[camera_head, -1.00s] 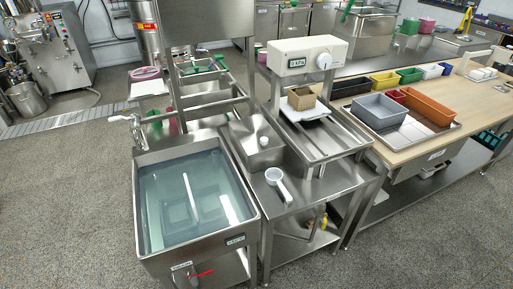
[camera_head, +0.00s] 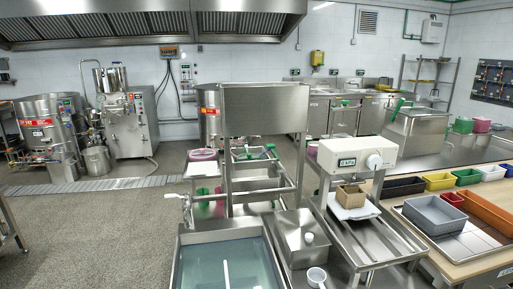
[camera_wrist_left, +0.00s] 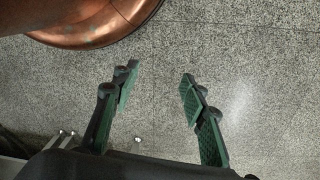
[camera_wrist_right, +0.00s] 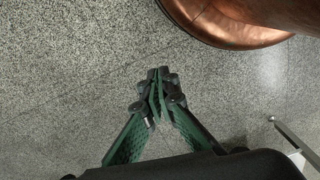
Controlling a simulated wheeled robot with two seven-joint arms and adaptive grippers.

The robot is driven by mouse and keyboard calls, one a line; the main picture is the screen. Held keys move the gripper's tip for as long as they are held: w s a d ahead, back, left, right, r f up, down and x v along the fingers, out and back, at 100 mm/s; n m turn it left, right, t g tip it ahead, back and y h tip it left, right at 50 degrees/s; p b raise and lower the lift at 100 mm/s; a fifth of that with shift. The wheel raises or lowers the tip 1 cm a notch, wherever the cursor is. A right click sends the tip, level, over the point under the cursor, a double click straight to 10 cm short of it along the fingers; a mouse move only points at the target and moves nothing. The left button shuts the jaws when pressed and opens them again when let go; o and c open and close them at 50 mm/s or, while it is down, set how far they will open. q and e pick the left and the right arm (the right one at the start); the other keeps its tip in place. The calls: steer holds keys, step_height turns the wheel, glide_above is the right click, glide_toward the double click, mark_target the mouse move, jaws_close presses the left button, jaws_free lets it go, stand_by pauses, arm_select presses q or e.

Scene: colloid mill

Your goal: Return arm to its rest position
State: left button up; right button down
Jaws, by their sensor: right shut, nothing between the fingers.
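My left gripper (camera_wrist_left: 158,85) shows in the left wrist view with its two green-padded fingers spread apart. It is open and empty above the speckled floor. My right gripper (camera_wrist_right: 159,75) shows in the right wrist view with its fingertips together. It is shut with nothing between the fingers, also above bare floor. Neither arm shows in the head view. A copper-coloured rounded body lies at the top of both wrist views, at the upper left in the left one (camera_wrist_left: 95,35) and at the upper right in the right one (camera_wrist_right: 225,30); neither gripper touches it.
In the head view, a water-filled sink (camera_head: 225,262) stands at the front centre. A scale (camera_head: 347,155) with a small cardboard box (camera_head: 350,196) stands right of it. A bench (camera_head: 476,272) with coloured bins is at the right. Open floor (camera_head: 90,235) lies at the left.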

arm_select(q)
steer(key=s+a+f+p, duration=0.2)
steer(key=s+f+p, duration=0.2)
steer(key=f+p, duration=0.75)
arm_select(e)
steer(key=s+d+f, duration=0.2)
steer(key=s+f, duration=0.2)
steer(key=f, duration=0.7)
arm_select(q)
steer(key=s+a+f+y+p, duration=0.1)
steer(key=s+a+p, duration=0.3)
steer(key=s+p, duration=0.6)
steer(key=s+f, duration=0.1)
steer(key=s, duration=0.3)
steer(key=shift+a+m+p, duration=0.2)
steer(key=shift+m+p, duration=0.1)
steer(key=shift+m, duration=0.1)
arm_select(e)
steer(key=s+d+f, duration=0.1)
steer(key=s+d, duration=0.1)
steer(key=s, duration=0.5)
steer(key=s+d+f+h, duration=0.1)
steer(key=s+d, duration=0.1)
steer(key=s, duration=0.5)
steer(key=shift+d+f+n, duration=0.2)
steer(key=shift+f+n, duration=0.1)
steer(key=shift+n, duration=0.1)
